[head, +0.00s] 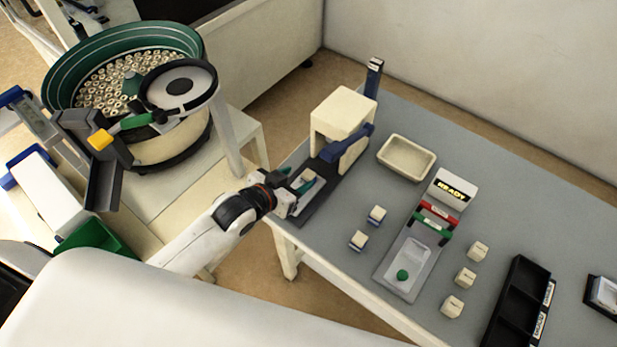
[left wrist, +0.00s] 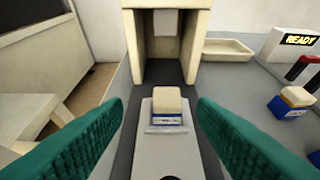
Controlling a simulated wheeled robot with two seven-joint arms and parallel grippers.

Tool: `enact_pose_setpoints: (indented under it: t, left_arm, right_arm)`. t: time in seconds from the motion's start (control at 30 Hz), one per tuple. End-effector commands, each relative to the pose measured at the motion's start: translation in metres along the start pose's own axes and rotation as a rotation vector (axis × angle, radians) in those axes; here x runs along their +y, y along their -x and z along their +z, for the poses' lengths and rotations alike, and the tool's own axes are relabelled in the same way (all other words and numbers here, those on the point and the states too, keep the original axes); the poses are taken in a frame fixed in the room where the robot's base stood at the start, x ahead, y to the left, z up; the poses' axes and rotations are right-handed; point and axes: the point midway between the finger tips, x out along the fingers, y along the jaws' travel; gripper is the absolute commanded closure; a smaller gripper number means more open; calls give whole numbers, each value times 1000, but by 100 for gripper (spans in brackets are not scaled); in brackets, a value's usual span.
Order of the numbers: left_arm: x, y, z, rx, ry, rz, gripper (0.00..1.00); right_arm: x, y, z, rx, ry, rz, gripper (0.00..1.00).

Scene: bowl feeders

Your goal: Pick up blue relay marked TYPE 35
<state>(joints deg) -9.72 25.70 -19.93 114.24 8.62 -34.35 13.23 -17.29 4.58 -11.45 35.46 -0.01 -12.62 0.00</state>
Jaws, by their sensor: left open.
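A relay with a cream top and blue base (left wrist: 168,106) sits upright on a grey plate in front of the cream press-like housing. It also shows in the head view (head: 310,176), partly hidden by my gripper. Its marking is too small to read. My left gripper (head: 304,184) is open, with its green fingers on either side of the relay in the left wrist view and apart from it. Two similar blue-based relays (head: 377,215) (head: 358,240) stand on the grey table to the right; their markings are unreadable. My right gripper is not in view.
The cream housing (head: 343,112) with a blue lever stands just beyond the relay. A cream tray (head: 407,158), a READY tester (head: 455,188), several plain cream blocks (head: 465,277) and a black bin (head: 518,305) are on the table. A green bowl feeder (head: 125,60) is at left.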

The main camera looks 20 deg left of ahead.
Motion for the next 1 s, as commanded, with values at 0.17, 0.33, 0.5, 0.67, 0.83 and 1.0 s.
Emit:
enact_pose_setpoints:
  t: [0.17, 0.33, 0.5, 0.67, 0.83, 1.0]
  left_arm:
    - [-5, -20, 4, -1, 1, -1, 47]
    - [-7, -44, 4, 0, -1, 1, 47]
    - [-7, -53, 4, 0, -1, 0, 47]
    - [-7, -53, 4, 0, -1, 0, 47]
    - [-7, -53, 4, 1, -1, 0, 73]
    - [-7, -52, 4, 0, -1, 0, 100]
  right_arm:
    - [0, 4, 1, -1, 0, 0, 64]
    - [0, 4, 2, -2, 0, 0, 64]
    - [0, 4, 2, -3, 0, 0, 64]
    - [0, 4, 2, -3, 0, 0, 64]
    - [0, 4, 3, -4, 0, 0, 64]
    - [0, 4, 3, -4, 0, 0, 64]
